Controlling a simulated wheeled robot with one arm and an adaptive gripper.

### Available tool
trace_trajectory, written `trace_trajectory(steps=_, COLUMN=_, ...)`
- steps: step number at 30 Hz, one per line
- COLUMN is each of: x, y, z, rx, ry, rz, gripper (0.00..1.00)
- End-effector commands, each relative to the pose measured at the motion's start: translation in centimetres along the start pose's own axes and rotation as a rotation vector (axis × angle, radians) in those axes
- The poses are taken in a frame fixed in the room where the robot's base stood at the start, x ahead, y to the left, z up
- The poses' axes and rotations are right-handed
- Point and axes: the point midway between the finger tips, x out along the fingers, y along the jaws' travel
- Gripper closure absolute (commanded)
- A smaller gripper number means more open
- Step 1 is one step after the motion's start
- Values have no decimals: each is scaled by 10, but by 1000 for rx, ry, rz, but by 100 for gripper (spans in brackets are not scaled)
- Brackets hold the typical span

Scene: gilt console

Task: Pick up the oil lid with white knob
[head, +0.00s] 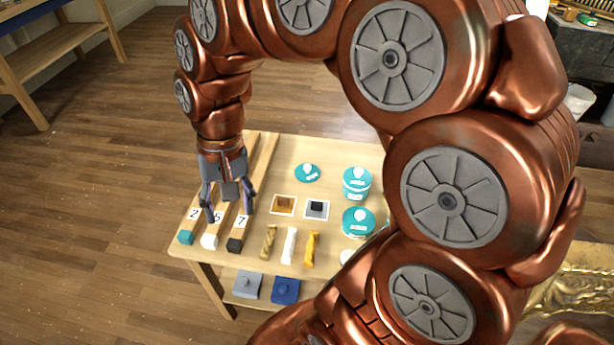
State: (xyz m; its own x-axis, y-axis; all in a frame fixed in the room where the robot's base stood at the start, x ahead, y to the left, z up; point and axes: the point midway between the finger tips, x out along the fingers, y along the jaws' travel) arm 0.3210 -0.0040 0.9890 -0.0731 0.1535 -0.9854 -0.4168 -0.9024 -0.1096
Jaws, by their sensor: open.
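Teal round pieces with white knob-like tops stand on the right part of the wooden table in the head view. One flat teal lid (307,174) lies by itself near the back. Another teal lid (349,172) sits on a teal-and-white jar. A third teal lid (352,226) is nearer the front. Their labels are too small for me to tell which says oil. My gripper (228,213) points down over the left part of the table, open and empty, well left of the lids. My arm borders the right side of the lids and may hide part of the table.
Grey (247,287) and blue (286,291) knobbed pieces lie on a lower shelf.

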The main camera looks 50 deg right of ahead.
Motion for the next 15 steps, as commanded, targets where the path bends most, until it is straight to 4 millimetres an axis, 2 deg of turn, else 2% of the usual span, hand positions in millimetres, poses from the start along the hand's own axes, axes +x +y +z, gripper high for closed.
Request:
trace_trajectory(steps=1, x=6, y=-1, z=-19, rx=56, ry=2, rz=-24, gripper=43)
trace_trajectory(steps=8, x=11, y=6, z=-94, rx=341, ry=7, rz=-127, gripper=43)
trace_trajectory(steps=11, x=15, y=18, z=-128, rx=477, ry=5, rz=-173, gripper=43)
trace_trajectory(steps=15, x=24, y=42, z=-174, rx=679, ry=-3, rz=-230, gripper=43)
